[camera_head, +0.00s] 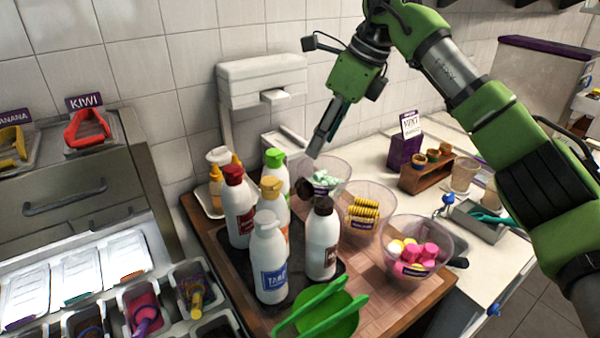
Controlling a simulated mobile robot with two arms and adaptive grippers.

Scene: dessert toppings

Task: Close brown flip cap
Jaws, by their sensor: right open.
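The white bottle (320,250) with the brown cap (323,206) stands upright at the front right of the bottle group. A dark brown round piece (305,189) sits up and to the left of the cap and looks like its flip lid, tipped open. My right gripper (320,146) is above and behind this bottle, pointing down. It is open and apart from the cap, with nothing seen between its fingers. My left gripper is not in view.
Red-, yellow-, green- and white-capped bottles crowd the dark tray (344,268) to the left. Clear bowls of toppings (447,244) stand to the right. A green plate with tongs (330,318) lies in front. A white dispenser (262,85) stands behind.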

